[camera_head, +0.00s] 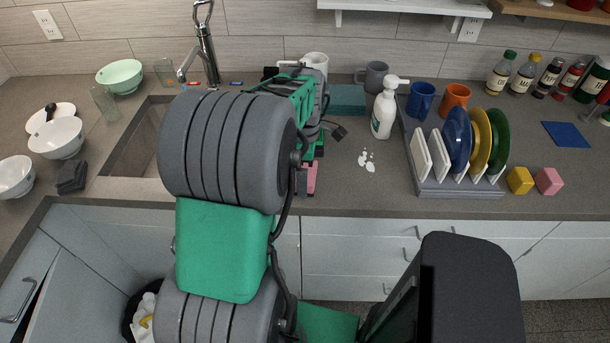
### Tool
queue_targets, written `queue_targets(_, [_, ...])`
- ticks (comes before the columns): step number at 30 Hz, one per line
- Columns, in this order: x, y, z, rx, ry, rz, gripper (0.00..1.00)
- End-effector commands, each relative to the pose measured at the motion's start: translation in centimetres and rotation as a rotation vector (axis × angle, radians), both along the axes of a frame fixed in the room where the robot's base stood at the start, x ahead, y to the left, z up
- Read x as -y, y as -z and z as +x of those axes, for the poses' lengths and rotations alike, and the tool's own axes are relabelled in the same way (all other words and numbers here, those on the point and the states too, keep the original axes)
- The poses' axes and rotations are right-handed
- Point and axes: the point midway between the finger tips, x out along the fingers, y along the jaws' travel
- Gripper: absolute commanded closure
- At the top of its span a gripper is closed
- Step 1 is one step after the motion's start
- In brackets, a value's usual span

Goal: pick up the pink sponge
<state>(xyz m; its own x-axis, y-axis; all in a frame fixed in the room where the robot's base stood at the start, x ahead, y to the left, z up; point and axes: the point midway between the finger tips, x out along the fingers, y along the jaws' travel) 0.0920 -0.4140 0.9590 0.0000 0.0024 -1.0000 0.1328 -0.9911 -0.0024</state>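A pink block that looks like a sponge (549,181) lies on the counter at the right, beside a yellow block. A second pink piece (311,178) shows low beside my gripper (305,186), near the counter's front edge. I cannot tell whether this piece is a sponge or how it meets the fingers. My gripper points down at the middle of the counter, right of the sink. My arm hides most of it, so its opening is unclear.
A dish rack (460,188) with colored plates stands right of a white pump bottle (384,108). White spots (366,160) lie on the counter. The yellow block (520,180) touches or nearly touches the right pink block. The sink (137,150) is at left, with bowls beyond.

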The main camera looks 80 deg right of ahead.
Motion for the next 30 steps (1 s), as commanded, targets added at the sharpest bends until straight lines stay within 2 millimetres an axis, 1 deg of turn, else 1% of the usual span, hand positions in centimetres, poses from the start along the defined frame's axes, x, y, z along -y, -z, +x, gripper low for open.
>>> queue_targets(1, [-0.05,0.64,-0.02,0.000,0.000,0.002,0.00])
queue_targets(3, [-0.01,1.29,-0.01,0.000,0.000,0.000,0.00])
queue_targets(10, [0.04,1.54,0.01,0.000,0.000,-0.003,0.01])
queue_targets(27, [0.02,1.49,0.03,0.000,0.000,-0.003,0.47])
queue_targets(29, [0.02,1.49,0.03,0.000,0.000,-0.003,0.52])
queue_targets(30, [0.03,1.49,0.04,0.000,0.000,-0.003,0.52])
